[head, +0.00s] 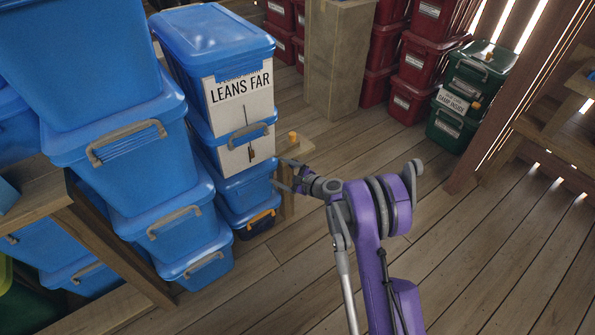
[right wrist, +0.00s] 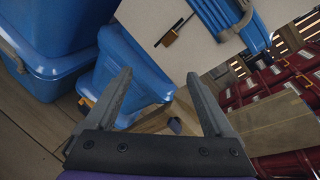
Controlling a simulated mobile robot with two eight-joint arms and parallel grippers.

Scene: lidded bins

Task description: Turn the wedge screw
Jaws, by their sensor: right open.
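A small orange knob (head: 293,137) stands on a wooden piece (head: 301,147) beside the blue bin stack; it looks like the wedge screw, but its thread is not visible. My right gripper (head: 281,178) is below and slightly left of the knob, apart from it, close to the stack. In the right wrist view its two fingers (right wrist: 165,103) are spread with nothing between them. Beyond them shows a wooden piece (right wrist: 157,117) with a small dark spot that I cannot identify. My left gripper is not in view.
A stack of blue lidded bins (head: 215,40) bears a "LEANS FAR" sign (head: 239,103) with a hanging plumb weight (head: 251,154). More blue bins (head: 110,140) stand at left. Red bins (head: 428,60), green bins (head: 470,90) and a wooden post (head: 338,60) are behind. The plank floor at right is clear.

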